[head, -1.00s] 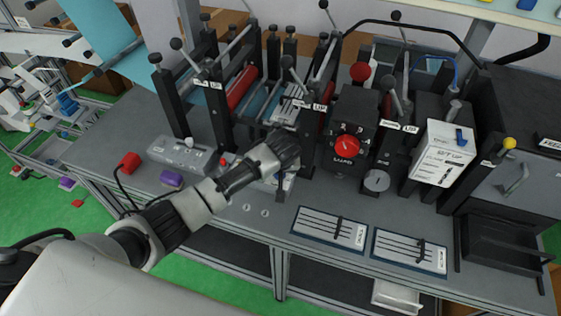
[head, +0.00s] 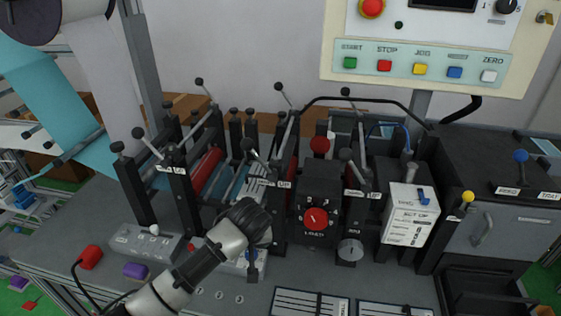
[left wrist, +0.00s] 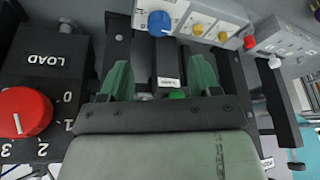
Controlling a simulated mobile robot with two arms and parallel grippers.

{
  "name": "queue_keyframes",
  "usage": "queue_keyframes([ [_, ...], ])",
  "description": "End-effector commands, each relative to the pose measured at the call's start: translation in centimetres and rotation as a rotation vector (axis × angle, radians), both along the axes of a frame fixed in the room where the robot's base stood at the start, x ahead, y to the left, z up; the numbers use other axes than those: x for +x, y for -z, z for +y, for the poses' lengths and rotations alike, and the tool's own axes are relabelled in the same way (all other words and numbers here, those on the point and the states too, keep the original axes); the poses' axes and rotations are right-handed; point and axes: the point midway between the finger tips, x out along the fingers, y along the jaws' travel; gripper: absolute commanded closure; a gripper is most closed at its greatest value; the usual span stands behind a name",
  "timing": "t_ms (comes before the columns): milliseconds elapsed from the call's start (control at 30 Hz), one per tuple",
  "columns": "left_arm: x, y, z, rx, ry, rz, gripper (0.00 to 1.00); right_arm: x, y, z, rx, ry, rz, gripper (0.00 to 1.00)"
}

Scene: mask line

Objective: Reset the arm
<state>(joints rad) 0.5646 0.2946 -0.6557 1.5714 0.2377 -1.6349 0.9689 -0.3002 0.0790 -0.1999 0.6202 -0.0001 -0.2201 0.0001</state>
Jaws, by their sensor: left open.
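My left arm comes in from the lower left in the head view, and its dark gripper (head: 248,222) is over the machine line, just left of the red dial (head: 315,220). The arm hides its fingertips there. In the left wrist view the two green fingers (left wrist: 160,80) stand apart, with a black bar (left wrist: 168,60) showing between them. I see nothing held. The red dial, marked LOAD, also shows close by at the left in the left wrist view (left wrist: 22,112). My right gripper is in neither view.
Black posts and levers crowd around the gripper. A control panel (head: 420,62) with coloured buttons hangs at the upper right. A red block (head: 90,257) and a purple block (head: 136,271) lie at the left of the table.

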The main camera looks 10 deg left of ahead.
Motion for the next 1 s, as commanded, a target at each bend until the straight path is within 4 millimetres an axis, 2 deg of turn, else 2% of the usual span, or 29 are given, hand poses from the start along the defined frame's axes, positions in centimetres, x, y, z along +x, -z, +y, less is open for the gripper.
queue_keyframes([
  [67, -0.3, 0.2, -0.1, -0.003, 0.008, 0.003, 0.38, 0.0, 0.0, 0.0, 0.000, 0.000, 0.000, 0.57],
  [167, -2.0, 1.2, -0.7, -0.019, 0.053, 0.017, 0.38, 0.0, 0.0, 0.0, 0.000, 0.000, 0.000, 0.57],
  [267, -5.4, 2.7, -1.7, -0.051, 0.142, 0.038, 0.38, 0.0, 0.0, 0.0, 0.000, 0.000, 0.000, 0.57],
  [400, -11.7, 4.2, -2.0, -0.091, 0.278, 0.053, 0.38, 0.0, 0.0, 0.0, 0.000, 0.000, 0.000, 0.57],
  [500, -16.1, 4.6, -1.3, -0.102, 0.353, 0.056, 0.38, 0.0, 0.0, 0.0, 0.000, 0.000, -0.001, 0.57],
  [600, -19.7, 4.5, -0.3, -0.093, 0.406, 0.056, 0.38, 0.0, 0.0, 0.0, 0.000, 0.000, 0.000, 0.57],
  [800, -24.3, 3.9, 1.7, -0.060, 0.467, 0.060, 0.38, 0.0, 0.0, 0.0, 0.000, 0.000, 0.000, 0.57],
  [1000, -27.8, 3.0, 3.4, -0.022, 0.504, 0.071, 0.38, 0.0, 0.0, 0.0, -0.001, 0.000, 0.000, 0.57],
])
